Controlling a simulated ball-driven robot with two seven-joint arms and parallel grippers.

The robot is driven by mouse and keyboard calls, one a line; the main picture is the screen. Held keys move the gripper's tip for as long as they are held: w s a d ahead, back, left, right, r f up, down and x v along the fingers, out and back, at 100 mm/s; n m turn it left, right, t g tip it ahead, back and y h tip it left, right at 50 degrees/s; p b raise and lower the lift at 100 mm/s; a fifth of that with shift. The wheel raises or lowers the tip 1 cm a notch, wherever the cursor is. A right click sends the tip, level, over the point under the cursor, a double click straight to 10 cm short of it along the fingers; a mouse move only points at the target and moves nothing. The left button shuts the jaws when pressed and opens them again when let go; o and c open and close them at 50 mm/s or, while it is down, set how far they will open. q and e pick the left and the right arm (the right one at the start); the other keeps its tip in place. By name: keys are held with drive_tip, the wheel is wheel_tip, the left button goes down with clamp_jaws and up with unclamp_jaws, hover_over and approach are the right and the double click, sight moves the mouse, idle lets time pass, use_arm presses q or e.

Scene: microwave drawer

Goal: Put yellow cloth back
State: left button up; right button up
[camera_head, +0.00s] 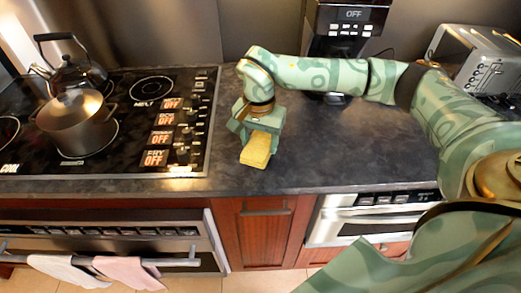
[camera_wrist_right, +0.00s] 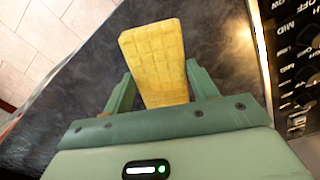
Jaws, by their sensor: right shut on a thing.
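The yellow cloth (camera_head: 257,150) is a folded, thick pad with a grid texture. My right gripper (camera_head: 259,134) is shut on it, over the dark countertop just right of the stove. In the right wrist view the cloth (camera_wrist_right: 156,55) stands out beyond the two green fingers (camera_wrist_right: 160,88), one on each side of it. I cannot tell whether the cloth touches the counter. My left gripper is not in view.
A black stovetop (camera_head: 140,98) with a pot (camera_head: 76,122) and kettle (camera_head: 68,72) lies left. A coffee machine (camera_head: 345,30) and toaster (camera_head: 478,58) stand at the back. Below are an oven handle with towels (camera_head: 128,270) and a microwave drawer (camera_head: 365,217). Counter (camera_head: 330,150) right of my gripper is clear.

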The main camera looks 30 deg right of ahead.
sight(261, 149)
drive_tip(key=shift+w+d+f, duration=0.1)
drive_tip(key=shift+d+f, duration=0.1)
drive_tip(key=shift+f, duration=0.05)
drive_tip(key=shift+w+d+f+b, duration=0.1)
drive_tip(key=shift+f+b, duration=0.2)
drive_tip(key=shift+f, duration=0.6)
drive_tip(key=shift+w+d+f+b, duration=0.1)
drive_tip(key=shift+f+b, duration=0.15)
drive_tip(key=shift+f, duration=0.65)
drive_tip(key=shift+s+f, duration=0.1)
drive_tip(key=o, duration=0.9)
wheel_tip(261, 149, up, 12)
drive_tip(key=p, duration=0.2)
drive_tip(key=shift+r+p, duration=0.2)
drive_tip(key=shift+p, duration=0.15)
drive_tip(key=shift+f, duration=0.1)
